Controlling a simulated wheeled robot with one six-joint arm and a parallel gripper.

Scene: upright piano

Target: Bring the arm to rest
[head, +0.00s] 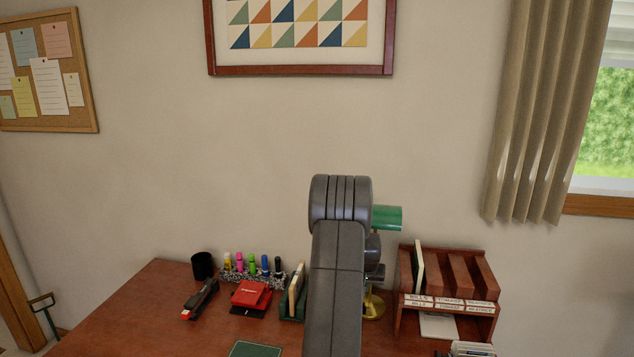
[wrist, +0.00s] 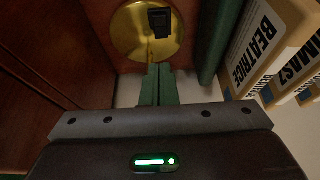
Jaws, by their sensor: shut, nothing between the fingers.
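My arm rises in front of the desk in the head view and hides most of its own far end, so my gripper cannot be made out there. In the wrist view my gripper (wrist: 158,72) has its two green fingers together, with nothing between them. The fingers point at the round brass lamp base (wrist: 140,28) and overlap its lower edge in the picture. I cannot tell whether they touch it. In the head view the lamp shows a green shade (head: 388,217) and part of its brass base (head: 373,305) beside my arm.
A wooden letter sorter (head: 447,306) with labelled slots stands right of my arm. The desk's left front (head: 120,320) is clear.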

